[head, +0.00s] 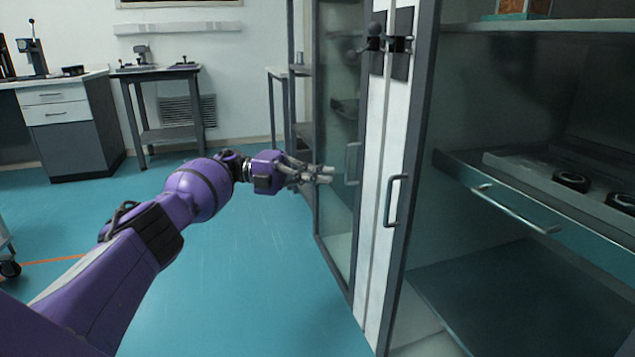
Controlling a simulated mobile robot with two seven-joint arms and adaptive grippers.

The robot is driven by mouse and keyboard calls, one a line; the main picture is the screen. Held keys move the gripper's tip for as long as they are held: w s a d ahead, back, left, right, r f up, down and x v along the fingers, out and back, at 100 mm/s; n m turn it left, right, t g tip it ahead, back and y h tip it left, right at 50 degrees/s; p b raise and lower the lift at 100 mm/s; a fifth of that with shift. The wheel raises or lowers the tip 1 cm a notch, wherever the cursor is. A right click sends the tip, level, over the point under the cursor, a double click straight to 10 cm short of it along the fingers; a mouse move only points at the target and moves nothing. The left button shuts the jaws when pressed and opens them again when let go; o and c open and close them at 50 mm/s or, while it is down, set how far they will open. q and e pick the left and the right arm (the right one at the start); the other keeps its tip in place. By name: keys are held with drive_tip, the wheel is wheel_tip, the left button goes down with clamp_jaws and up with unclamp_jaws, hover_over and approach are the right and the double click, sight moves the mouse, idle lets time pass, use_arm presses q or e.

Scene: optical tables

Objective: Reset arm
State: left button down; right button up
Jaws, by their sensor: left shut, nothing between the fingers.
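My left arm is purple and reaches in from the lower left. My left gripper (318,174) is shut and empty, with its grey fingers pointing right. In the picture its fingertips lie just left of a handle (352,163) on the glass cabinet door (337,120); I cannot tell whether they touch. My right gripper is not in view.
A tall cabinet (421,150) with glass doors, a second handle (392,201) and a drawer (515,208) fills the right side. A drawer unit (77,135) and a small table (168,137) stand at the back left. The blue floor (240,280) is clear in the middle.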

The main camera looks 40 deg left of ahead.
use_arm(q)
drive_tip(key=shift+w+a+b, duration=0.25)
drive_tip(key=shift+a+b, duration=0.55)
drive_tip(key=shift+a, duration=0.1)
